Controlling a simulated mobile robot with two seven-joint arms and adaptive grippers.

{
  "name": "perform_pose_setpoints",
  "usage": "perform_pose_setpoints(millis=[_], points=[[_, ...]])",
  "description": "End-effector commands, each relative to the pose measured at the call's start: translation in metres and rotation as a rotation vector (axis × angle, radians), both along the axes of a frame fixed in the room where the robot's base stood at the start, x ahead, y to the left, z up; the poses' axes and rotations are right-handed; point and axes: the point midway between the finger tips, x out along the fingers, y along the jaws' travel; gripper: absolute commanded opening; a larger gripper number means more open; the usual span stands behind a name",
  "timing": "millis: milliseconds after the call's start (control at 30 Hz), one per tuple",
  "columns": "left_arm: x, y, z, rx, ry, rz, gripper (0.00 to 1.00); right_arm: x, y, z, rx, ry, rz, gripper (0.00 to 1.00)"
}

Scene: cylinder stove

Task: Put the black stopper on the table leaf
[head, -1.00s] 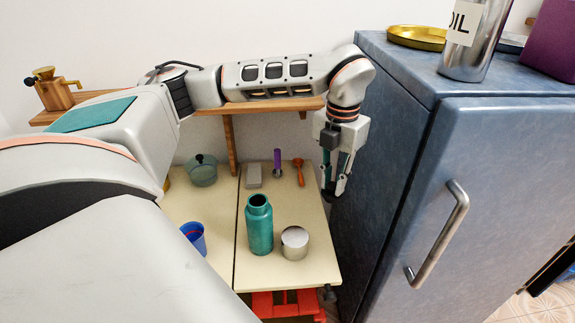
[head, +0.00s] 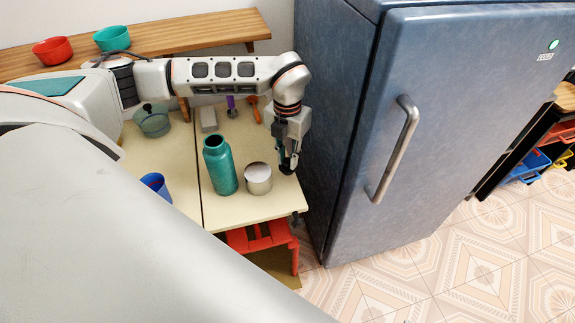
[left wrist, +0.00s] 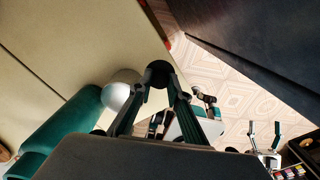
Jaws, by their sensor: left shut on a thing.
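My left gripper (head: 288,167) is shut on the black stopper (left wrist: 158,73), a small dark round thing at its fingertips in the left wrist view. In the head view the stopper is mostly hidden by the fingers. The gripper points down at the right edge of the table leaf (head: 240,215), the cream panel right of the seam. In the left wrist view the stopper overlaps the leaf's edge; I cannot tell whether it touches the leaf. My right gripper is outside the head view; a two-pronged shape low right in the left wrist view is too small to identify.
A teal bottle (head: 220,165) and a silver cylinder (head: 258,179) stand on the leaf, left of my gripper. A grey block (head: 208,119), a purple-handled tool (head: 231,106) and an orange tool (head: 253,108) are behind. The blue fridge (head: 345,130) is close on the right.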

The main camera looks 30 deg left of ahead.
Motion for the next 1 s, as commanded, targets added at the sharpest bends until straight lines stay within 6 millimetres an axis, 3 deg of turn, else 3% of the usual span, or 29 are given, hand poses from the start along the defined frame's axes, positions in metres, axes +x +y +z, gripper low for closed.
perform_pose_setpoints(millis=[200,633,667,700,1000], points=[[-0.002,0.000,-0.032,0.000,0.005,0.001,0.03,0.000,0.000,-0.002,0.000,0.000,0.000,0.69],[-0.001,0.000,-0.039,0.000,0.003,0.000,0.03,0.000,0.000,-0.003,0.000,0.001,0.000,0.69],[-0.001,0.000,-0.039,0.000,0.003,0.000,0.23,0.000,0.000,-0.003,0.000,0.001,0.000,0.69],[-0.001,0.000,-0.038,0.000,0.003,0.000,0.33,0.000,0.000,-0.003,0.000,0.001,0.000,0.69],[-0.001,0.000,-0.038,0.000,0.002,0.000,0.34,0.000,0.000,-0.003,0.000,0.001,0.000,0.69]])
